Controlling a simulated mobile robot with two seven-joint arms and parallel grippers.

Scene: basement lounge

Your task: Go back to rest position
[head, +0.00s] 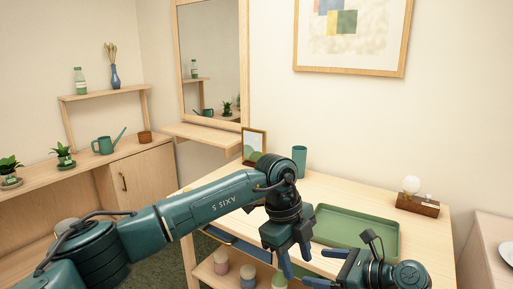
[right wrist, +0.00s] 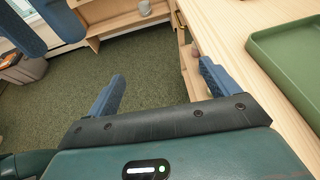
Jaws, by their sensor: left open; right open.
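My left gripper (head: 296,262) hangs in front of the table's front edge, left of the green tray, at the end of the arm that crosses the head view. Its blue fingers are apart with nothing between them. My right gripper (head: 326,268) is low beside it, in front of the tray, its fingers pointing left. In the right wrist view my right gripper (right wrist: 162,88) shows two spread blue fingers over green carpet, holding nothing. Blue fingers, apparently of my left gripper (right wrist: 42,28), show at the top left there.
The wooden table (head: 330,190) holds a green tray (head: 393,238), a teal cup (head: 299,160), a framed picture (head: 254,145) and a bulb lamp (head: 417,205). Several small jars stand on a shelf below (head: 205,272). A low cabinet (head: 145,175) stands left. The tray (right wrist: 285,65) is close right in the wrist view.

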